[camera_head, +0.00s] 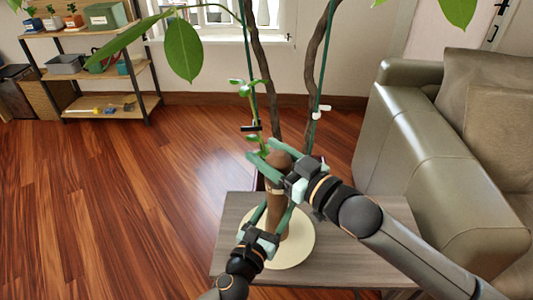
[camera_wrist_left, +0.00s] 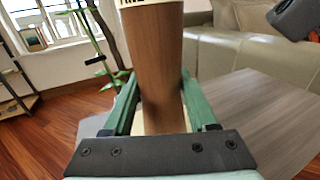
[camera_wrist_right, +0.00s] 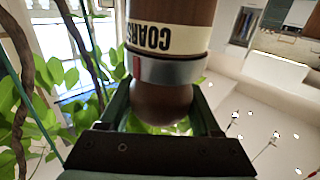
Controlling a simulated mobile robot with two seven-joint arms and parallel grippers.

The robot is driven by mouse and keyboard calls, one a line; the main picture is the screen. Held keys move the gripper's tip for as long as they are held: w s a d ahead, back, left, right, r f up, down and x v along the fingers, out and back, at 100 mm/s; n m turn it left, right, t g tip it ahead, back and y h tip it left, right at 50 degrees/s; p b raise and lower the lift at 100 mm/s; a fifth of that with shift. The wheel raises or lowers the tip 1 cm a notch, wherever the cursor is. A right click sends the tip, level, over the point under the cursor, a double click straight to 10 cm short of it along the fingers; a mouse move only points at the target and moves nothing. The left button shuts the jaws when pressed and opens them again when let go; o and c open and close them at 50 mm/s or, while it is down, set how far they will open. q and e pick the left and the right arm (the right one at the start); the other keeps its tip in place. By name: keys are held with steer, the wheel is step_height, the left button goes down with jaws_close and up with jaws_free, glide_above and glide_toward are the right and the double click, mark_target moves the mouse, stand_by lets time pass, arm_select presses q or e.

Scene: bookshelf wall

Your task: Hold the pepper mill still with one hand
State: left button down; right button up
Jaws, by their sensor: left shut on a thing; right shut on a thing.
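The brown wooden pepper mill (camera_head: 275,215) stands upright on a round cream mat (camera_head: 295,250) on the grey side table (camera_head: 228,235). My left gripper (camera_head: 274,212) is shut around the mill's lower body, which shows between its green fingers in the left wrist view (camera_wrist_left: 160,75). My right gripper (camera_head: 263,151) is shut around the round top knob. The right wrist view shows the knob (camera_wrist_right: 160,104), a silver ring (camera_wrist_right: 165,70) and a cream label (camera_wrist_right: 165,37) with part of the word "COARSE", upside down in that view. The mill's base is partly hidden by my left gripper.
A potted plant with twisted stems (camera_head: 265,75) rises just behind the mill, its leaves near my right gripper. A grey-green leather sofa (camera_head: 410,130) stands close on the right. A shelf unit (camera_head: 100,72) is at the back left. The floor (camera_head: 110,190) at left is clear.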

steer(key=m+t+h, duration=0.1)
steer(key=h, duration=0.1)
steer(key=m+t+h, duration=0.1)
steer(key=m, duration=0.1)
steer(key=d+m+t+h, duration=0.1)
steer(key=t+h, duration=0.1)
steer(key=shift+w+m+h, duration=0.3)
steer(key=shift+w+d, duration=0.1)
steer(key=o, duration=1.4)
